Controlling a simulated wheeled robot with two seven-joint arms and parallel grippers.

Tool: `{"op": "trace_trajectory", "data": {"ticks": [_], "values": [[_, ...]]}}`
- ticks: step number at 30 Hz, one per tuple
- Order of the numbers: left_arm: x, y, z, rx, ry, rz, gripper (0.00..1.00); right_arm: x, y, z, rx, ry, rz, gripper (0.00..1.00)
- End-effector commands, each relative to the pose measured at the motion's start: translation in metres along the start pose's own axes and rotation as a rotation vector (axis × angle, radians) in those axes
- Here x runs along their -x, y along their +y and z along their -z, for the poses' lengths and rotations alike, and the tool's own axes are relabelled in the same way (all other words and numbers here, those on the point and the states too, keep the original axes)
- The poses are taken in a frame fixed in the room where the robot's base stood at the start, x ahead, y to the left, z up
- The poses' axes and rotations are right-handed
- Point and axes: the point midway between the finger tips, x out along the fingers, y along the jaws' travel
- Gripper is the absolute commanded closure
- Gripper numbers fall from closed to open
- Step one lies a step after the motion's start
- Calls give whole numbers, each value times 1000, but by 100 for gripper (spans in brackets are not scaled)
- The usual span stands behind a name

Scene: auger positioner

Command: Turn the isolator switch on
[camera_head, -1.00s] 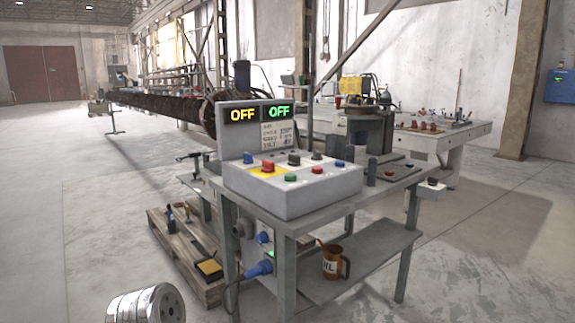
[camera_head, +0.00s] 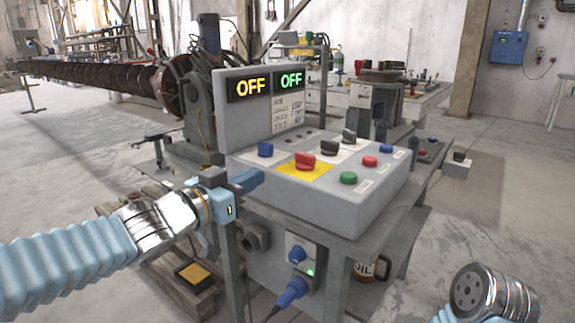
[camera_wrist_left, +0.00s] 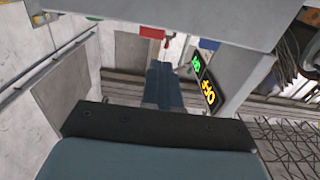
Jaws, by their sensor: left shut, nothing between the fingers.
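A red knob (camera_head: 305,160) on a yellow plate, looking like the isolator switch, sits on the sloped top of the grey control box (camera_head: 330,205). The display (camera_head: 265,84) behind it reads OFF in yellow and OFF in green. My left gripper (camera_head: 252,180) is shut and empty, left of the box's front left corner and apart from the red knob. In the left wrist view its dark blue fingers (camera_wrist_left: 164,84) are together, below the grey box edge. A red knob (camera_wrist_left: 151,33) and a blue knob (camera_wrist_left: 208,44) show past that edge. My right gripper is out of view.
Blue (camera_head: 265,149), black (camera_head: 349,135) and green (camera_head: 348,177) controls surround the red knob. A socket box (camera_head: 305,262) with a blue plug hangs below the bench top. A wooden pallet (camera_head: 165,270) lies on the floor at left.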

Motion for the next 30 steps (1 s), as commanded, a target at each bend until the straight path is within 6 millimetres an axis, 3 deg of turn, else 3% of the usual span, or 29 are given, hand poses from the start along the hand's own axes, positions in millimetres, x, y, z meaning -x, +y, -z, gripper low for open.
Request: {"op": "trace_trajectory", "data": {"ticks": [9,15,21,30], "values": [[-70,0,-4,2,0,-3,100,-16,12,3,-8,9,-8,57],[-99,0,-2,3,-1,-1,100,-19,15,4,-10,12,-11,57],[-111,0,-1,1,-1,0,100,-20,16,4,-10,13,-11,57],[-112,0,-1,1,-1,1,100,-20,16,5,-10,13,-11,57]]}}
